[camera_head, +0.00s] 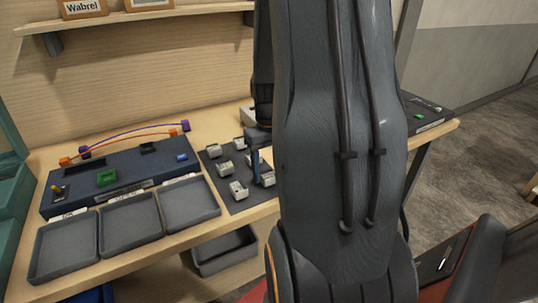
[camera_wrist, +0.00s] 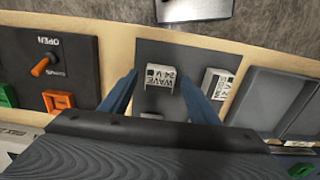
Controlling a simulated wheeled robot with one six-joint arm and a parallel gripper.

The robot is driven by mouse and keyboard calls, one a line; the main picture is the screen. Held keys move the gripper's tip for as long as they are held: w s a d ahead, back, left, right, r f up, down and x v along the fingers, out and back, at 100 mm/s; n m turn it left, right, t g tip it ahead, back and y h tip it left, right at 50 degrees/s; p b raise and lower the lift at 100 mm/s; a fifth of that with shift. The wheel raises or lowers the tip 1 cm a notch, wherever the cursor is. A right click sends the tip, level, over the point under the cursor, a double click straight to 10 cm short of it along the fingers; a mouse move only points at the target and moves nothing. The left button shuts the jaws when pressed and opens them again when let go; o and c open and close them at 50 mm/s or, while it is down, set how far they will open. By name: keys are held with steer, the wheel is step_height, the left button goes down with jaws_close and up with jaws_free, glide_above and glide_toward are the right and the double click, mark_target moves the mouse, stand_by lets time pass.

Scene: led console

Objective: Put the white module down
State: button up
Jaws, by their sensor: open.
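A white module (camera_wrist: 160,77) with dark print reading "WAVE 24 V" lies between my fingers in the wrist view, over the dark mat (camera_wrist: 155,50). It appears to rest on the mat. My gripper (camera_wrist: 158,88) has its two blue fingers spread on either side of it, with gaps visible. A second white module (camera_wrist: 217,83) lies just right of the right finger. In the head view my gripper (camera_head: 257,160) is low over the mat (camera_head: 211,176), largely hidden by my arm, so which module is between the fingers is hard to tell there.
Several white modules, one in front (camera_head: 239,190), stand close around my gripper. Left are the blue-grey console (camera_head: 125,172) with arched cables and grey trays (camera_head: 130,222) along the table's front. The wrist view shows a switch panel (camera_wrist: 60,65) with an orange lever.

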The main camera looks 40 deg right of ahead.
mark_target(269, 174)
step_height(269, 174, up, 12)
steer(key=b, duration=0.3)
steer(key=s+a+f+n, duration=0.1)
steer(key=a+f, duration=0.3)
steer(key=a, duration=0.8)
steer(key=a+f+n+t, duration=0.1)
steer(key=a+f, duration=0.4)
steer(key=a, duration=0.7)
steer(key=shift+s+a+n+t, duration=0.25)
steer(key=shift+s+n+t, duration=0.05)
steer(key=shift+s, duration=0.1)
